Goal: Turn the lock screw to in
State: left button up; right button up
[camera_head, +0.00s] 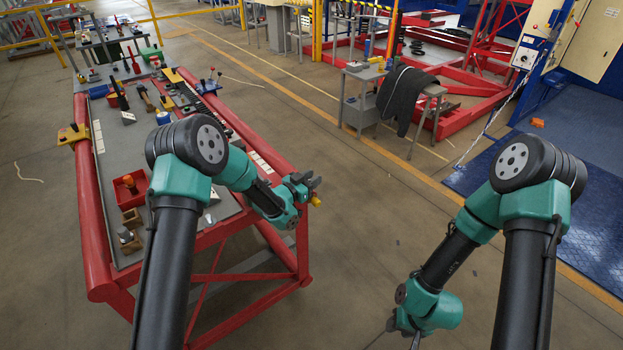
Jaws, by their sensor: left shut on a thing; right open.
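My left gripper (307,184) is at the right front end of the red-framed bench, by the end of its red rail. Its grey fingers are shut on a small part that they mostly hide. A small yellow knob (315,201) shows just below the fingers; I take it to be part of the lock screw, but its turn position cannot be read. My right gripper (402,338) hangs low at the bottom edge of the view, open, over bare floor and away from the bench.
The bench's grey top (122,220) holds a red bin (130,190), small blocks and several tools toward the back. A grey stand (362,100) and a dark cloth (405,95) on a small table stand further back. The floor between my arms is clear.

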pick_arm(q)
jog(key=o, duration=0.9)
jog(key=shift+c, duration=0.2)
jog(key=v, duration=1.7)
jog(key=shift+s+a, duration=0.15)
jog(key=shift+a, duration=0.05)
